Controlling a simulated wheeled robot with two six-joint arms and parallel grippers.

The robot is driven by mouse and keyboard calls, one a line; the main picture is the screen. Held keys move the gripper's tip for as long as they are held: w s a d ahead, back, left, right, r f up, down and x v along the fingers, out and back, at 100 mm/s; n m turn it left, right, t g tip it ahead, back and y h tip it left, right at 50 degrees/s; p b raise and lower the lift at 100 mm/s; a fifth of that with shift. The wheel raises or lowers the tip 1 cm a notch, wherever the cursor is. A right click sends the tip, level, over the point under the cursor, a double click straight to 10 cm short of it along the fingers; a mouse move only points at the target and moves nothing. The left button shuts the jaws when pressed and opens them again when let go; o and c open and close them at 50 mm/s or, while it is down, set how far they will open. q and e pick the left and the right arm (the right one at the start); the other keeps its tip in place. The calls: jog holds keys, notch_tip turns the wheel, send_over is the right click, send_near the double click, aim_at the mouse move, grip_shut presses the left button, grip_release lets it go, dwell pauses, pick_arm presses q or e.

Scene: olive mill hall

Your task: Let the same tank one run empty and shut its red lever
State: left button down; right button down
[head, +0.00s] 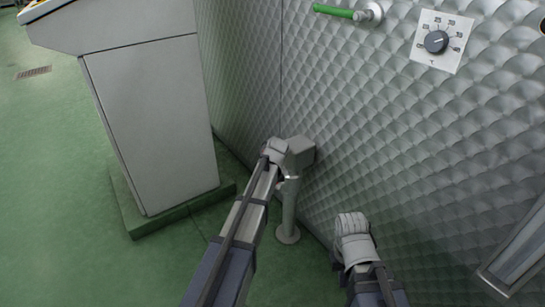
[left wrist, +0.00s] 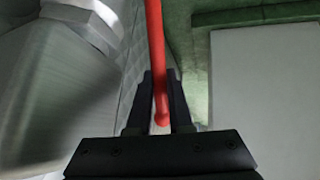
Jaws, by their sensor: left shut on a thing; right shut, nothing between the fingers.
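The red lever (left wrist: 156,45) shows in the left wrist view as a long red bar with a rounded end between the fingers. My left gripper (left wrist: 160,88) is shut on it near that end. In the head view my left gripper (head: 277,150) is at the grey box-topped post (head: 290,205) beside the quilted metal wall, and it hides the lever there. My right gripper (head: 352,224) is shut and empty, lower and to the right, in front of the wall. The quilted steel wall (head: 400,130) looks like a tank's side; no number or liquid level shows.
A grey cabinet (head: 150,120) stands on a green plinth at the left. A green handle (head: 333,11) and a dial with a black knob (head: 436,42) are high on the wall. Green floor (head: 60,190) is clear at the left.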

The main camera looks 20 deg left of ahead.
pick_arm(q)
jog(key=w+a+f+n+g+h+b, duration=0.1)
jog(key=w+a+f+g+h+b, duration=0.2)
jog(key=f+g+h+b, duration=0.3)
notch_tip(320, 180, down, 3)
jog(key=g+h, duration=0.1)
jog(key=h, duration=0.1)
jog(key=shift+a+n+h, duration=0.3)
jog(key=shift+a+h, duration=0.1)
jog(key=shift+s, duration=0.1)
dwell(0.4)
jog(key=c, duration=1.1)
grip_release()
jog(key=shift+r, duration=0.1)
